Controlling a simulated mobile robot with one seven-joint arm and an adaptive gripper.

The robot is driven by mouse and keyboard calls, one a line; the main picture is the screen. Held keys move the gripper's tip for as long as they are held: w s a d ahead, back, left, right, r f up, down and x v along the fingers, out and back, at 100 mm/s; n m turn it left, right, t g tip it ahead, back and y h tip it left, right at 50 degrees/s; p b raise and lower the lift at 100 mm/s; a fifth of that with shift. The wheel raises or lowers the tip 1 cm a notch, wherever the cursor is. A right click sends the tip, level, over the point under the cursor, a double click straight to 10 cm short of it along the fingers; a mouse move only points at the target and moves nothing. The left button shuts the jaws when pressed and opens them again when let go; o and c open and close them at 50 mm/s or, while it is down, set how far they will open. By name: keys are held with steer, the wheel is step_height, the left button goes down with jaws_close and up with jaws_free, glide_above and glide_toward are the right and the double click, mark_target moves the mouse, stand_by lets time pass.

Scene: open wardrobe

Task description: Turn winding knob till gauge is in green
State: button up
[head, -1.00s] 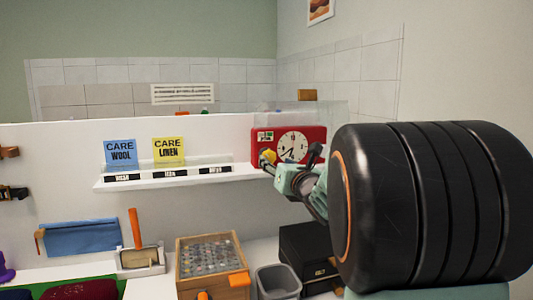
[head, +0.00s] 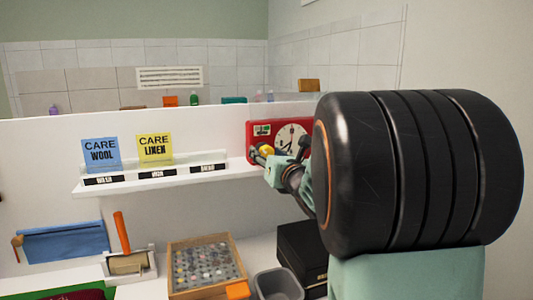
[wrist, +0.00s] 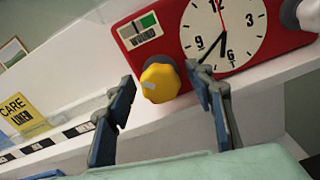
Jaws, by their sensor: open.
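The red clock (head: 291,126) stands on the white shelf, with a white dial on its front. Its yellow winding knob (wrist: 160,82) sits low on the front, below and left of the dial in the wrist view, with a pale mark on its face. Above the knob is a small gauge (wrist: 139,29) labelled "WOUND", with a white part and a green part; its pointer is too small to read surely. My gripper (wrist: 160,76) is open, with one finger on each side of the knob and visible gaps between. In the head view my arm hides part of the clock.
Blue (head: 101,153) and yellow (head: 155,148) care cards stand on the shelf (head: 130,184) to the left. Below are a wooden button box (head: 208,268), a grey bin (head: 279,284) and a black box (head: 302,246).

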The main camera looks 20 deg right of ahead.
steer(key=shift+c, duration=0.5)
steer(key=c, duration=1.1)
steer(key=shift+f+m+b, duration=0.1)
steer(key=shift+m+b, duration=0.3)
steer(key=shift+b, duration=0.15)
